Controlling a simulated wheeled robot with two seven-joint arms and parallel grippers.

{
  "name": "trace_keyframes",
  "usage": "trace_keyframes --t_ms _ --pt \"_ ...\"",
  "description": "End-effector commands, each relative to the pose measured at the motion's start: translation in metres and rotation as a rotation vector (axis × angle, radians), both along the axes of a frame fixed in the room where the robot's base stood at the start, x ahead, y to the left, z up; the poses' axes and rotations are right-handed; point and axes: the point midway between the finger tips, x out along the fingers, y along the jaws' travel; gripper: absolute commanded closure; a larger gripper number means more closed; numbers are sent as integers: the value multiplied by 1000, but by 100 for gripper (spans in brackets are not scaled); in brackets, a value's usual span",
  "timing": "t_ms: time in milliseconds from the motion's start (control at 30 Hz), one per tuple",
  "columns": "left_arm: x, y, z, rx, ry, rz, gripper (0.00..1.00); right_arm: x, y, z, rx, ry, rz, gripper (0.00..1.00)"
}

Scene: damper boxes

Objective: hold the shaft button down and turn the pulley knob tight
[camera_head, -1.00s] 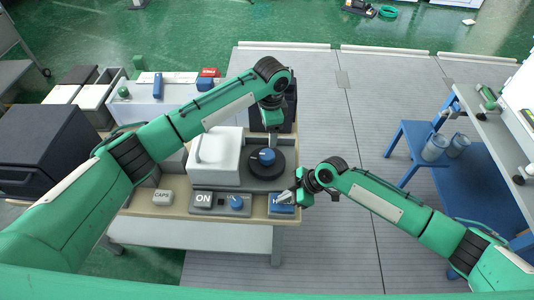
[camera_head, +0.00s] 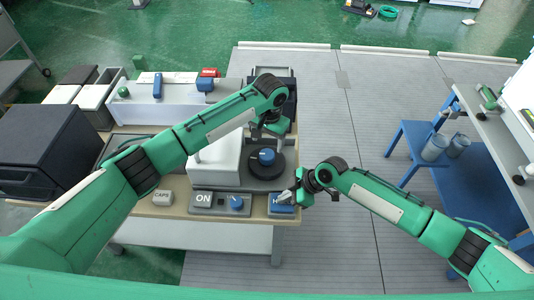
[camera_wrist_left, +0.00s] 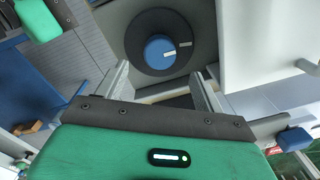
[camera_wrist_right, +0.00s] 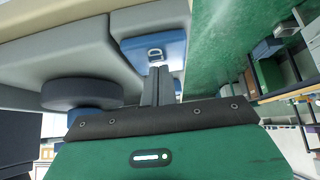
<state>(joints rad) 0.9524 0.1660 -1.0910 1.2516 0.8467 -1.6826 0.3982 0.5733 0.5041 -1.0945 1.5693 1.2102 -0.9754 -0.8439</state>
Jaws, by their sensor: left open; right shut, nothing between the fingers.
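The pulley is a black disc (camera_head: 281,166) with a blue knob (camera_head: 267,157) at its centre, on a grey base beside a white housing. In the left wrist view the blue knob (camera_wrist_left: 160,50) shows a white mark, and a second white mark lies on the black disc. My left gripper (camera_head: 281,131) is open above and behind the knob, with nothing between its fingers. The blue shaft button (camera_head: 282,204) is at the front right of the bench. My right gripper (camera_head: 284,197) is shut and empty, its tips at the button (camera_wrist_right: 153,48); the tips appear to touch it.
An ON block (camera_head: 202,200), a small blue dial (camera_head: 236,203) and a CAPS block (camera_head: 162,198) line the bench front. The white housing (camera_head: 217,162) stands left of the pulley. A blue stool (camera_head: 408,150) with jars is at the right.

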Motion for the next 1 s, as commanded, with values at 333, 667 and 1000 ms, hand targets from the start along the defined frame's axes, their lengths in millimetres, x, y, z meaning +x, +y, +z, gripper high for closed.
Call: trace_keyframes --t_ms 333,667,1000 --pt "1 2 -62 0 1 -1 30 -1 -1 -2 -3 3 1 100" --pt "1 2 -76 0 -1 -2 30 -1 -1 -2 -3 3 1 100" --pt "1 2 -76 0 -1 -2 69 -1 -1 -2 -3 4 0 100"
